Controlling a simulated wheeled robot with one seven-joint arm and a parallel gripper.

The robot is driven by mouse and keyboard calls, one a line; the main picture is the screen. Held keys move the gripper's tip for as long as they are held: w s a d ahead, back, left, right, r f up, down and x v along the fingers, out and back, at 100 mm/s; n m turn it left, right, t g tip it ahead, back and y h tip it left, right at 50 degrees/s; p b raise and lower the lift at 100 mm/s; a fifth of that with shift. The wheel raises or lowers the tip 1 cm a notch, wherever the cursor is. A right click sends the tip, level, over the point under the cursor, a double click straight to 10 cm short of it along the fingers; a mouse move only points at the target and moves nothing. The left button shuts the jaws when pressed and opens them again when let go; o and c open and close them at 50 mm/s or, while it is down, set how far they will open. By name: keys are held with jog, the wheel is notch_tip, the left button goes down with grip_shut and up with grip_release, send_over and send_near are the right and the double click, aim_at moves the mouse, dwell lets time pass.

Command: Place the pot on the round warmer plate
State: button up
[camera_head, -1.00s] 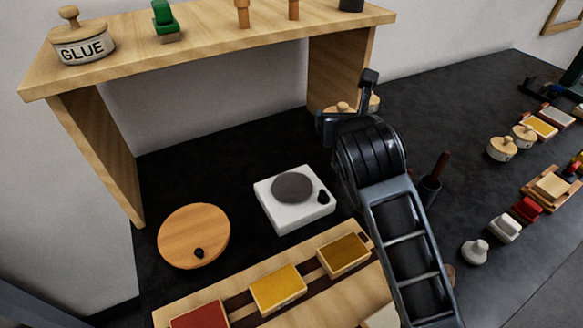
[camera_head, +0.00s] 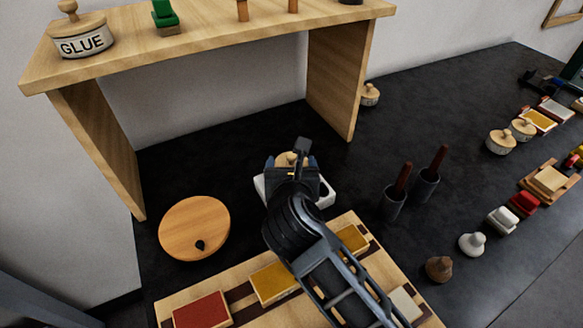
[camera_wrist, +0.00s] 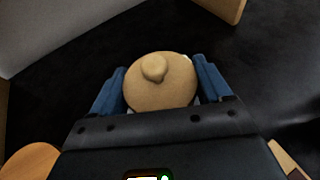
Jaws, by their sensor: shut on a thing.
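The pot (camera_head: 291,157) has a pale wooden lid with a round knob. In the wrist view the pot's lid (camera_wrist: 160,92) sits between the two blue fingers of my gripper (camera_wrist: 160,75). My gripper (camera_head: 291,168) is shut on the pot and looks upright with it. The white square warmer (camera_head: 327,192) lies beneath or just behind the gripper in the head view, with only its corners showing. Its round grey plate is hidden. I cannot tell whether the pot touches the plate or is above it.
A round wooden board (camera_head: 190,225) lies to the left. A wooden tray (camera_head: 242,313) with coloured blocks is in front. Two dark cups (camera_head: 393,204) with brown handles stand to the right. A wooden shelf (camera_head: 200,50) with a GLUE pot (camera_head: 83,42) rises behind.

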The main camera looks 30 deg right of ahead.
jog(key=shift+f, duration=0.5)
jog(key=shift+f, duration=0.1)
jog(key=o, duration=1.2)
jog(key=shift+f, duration=0.1)
jog(key=shift+r, duration=0.25)
jog(key=b+v, duration=0.1)
jog(key=v, duration=1.1)
jog(key=shift+f, duration=0.15)
